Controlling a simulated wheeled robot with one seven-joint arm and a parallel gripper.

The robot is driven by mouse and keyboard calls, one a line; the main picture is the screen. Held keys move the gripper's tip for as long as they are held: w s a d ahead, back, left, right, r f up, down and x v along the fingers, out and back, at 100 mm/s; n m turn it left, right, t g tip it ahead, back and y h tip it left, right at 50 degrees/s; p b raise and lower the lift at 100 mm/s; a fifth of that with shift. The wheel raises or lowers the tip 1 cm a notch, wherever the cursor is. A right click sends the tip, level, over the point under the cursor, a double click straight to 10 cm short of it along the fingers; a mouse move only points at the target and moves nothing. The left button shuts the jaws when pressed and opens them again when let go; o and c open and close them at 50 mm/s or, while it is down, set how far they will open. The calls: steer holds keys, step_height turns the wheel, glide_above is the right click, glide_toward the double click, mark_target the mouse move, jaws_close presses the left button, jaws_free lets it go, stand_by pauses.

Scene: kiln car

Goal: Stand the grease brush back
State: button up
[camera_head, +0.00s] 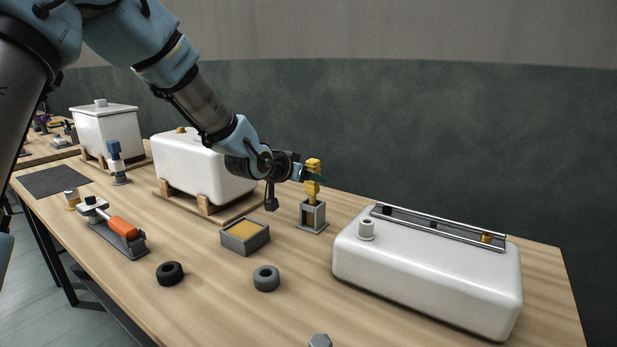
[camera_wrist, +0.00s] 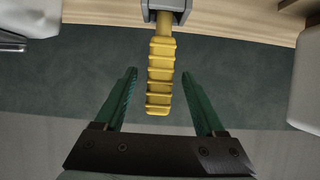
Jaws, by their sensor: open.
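The grease brush (camera_head: 313,180) stands upright in a small grey holder (camera_head: 312,218) on the bench, with its ribbed yellow handle pointing up. In the wrist view the yellow handle (camera_wrist: 160,78) lies between my two green fingers, with a gap on each side. The grey holder shows at the top edge of that view (camera_wrist: 166,8). My gripper (camera_head: 314,175) is open around the upper part of the handle, with no visible touch. The brush's lower end is hidden inside the holder.
A grey tray (camera_head: 246,249) with yellowish contents stands in front of the holder. A white tank (camera_head: 430,285) with a rail stands right, another white tank (camera_head: 190,168) left on wooden cradles. Black (camera_head: 170,273) and grey (camera_head: 266,278) rings lie in front.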

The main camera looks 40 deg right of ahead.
steer(key=shift+a+r, duration=0.1)
steer(key=p+v, duration=0.3)
steer(key=v, duration=0.4)
steer(key=shift+a+r, duration=0.2)
steer(key=shift+a, duration=0.15)
stand_by(1.1)
steer(key=shift+s+a, duration=0.1)
steer(key=v, duration=1)
steer(key=shift+a, duration=0.2)
steer(key=shift+s+r, duration=0.1)
steer(key=shift+r, duration=0.05)
stand_by(0.5)
